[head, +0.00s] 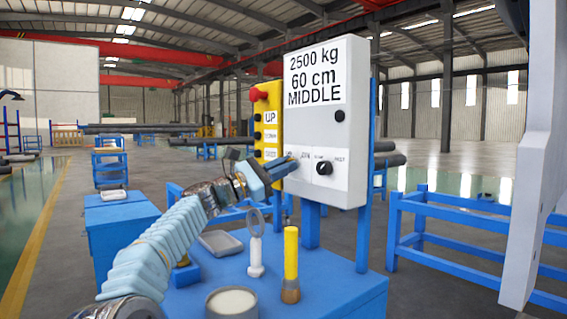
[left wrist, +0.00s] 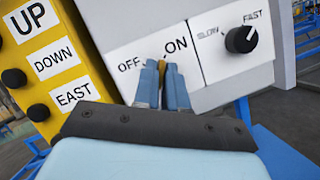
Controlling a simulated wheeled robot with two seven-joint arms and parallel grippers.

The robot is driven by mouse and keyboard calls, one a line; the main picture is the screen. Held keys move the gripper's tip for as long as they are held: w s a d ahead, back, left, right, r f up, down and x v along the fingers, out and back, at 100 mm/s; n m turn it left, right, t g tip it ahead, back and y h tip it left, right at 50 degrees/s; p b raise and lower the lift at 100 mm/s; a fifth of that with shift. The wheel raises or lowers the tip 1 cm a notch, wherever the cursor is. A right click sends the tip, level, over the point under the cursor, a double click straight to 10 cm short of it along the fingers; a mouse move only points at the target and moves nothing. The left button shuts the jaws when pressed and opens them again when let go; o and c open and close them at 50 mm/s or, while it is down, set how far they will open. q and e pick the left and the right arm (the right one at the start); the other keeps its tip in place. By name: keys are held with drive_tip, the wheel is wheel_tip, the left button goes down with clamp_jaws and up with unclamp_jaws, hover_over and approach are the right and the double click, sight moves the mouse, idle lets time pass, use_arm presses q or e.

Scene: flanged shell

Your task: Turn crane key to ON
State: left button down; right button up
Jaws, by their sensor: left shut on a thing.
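The crane control box (head: 325,75) is a light grey panel reading 2500 kg, 60 cm, MIDDLE. Its lower left carries a white label (left wrist: 122,66) marked OFF on the left and ON on the right. My left gripper (head: 292,163) reaches up to this label. In the left wrist view its blue fingers (left wrist: 167,75) are shut around a small yellowish key (left wrist: 162,65) between the two words. The fingers hide most of the key, so I cannot tell its exact angle. My right gripper is not in view.
A yellow button box (head: 267,110) with a red knob stands just left of the panel. A SLOW/FAST dial (left wrist: 241,39) sits right of the key. Below, a blue table (head: 335,285) holds a yellow-handled tool (head: 291,255), a magnifier-like item (head: 256,245) and a round container (head: 231,302).

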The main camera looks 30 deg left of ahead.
use_arm(q)
drive_tip(key=shift+r+m+g+h+p, duration=0.15)
drive_tip(key=shift+m+g+p, duration=0.15)
drive_tip(key=shift+m, duration=0.45)
drive_tip(key=shift+r+m+g+h+p, duration=0.1)
drive_tip(key=shift+m+g+h+p, duration=0.2)
drive_tip(key=shift+m, duration=0.45)
drive_tip(key=shift+f+m, duration=0.1)
drive_tip(key=shift+m, duration=0.2)
drive_tip(key=c, duration=1.3)
unclamp_jaws()
drive_tip(key=shift+w, duration=0.1)
drive_tip(key=shift+f, duration=0.1)
drive_tip(key=b+v, duration=0.3)
drive_tip(key=v, duration=1)
drive_tip(key=shift+s+a, duration=0.3)
drive_tip(key=shift+s, duration=0.05)
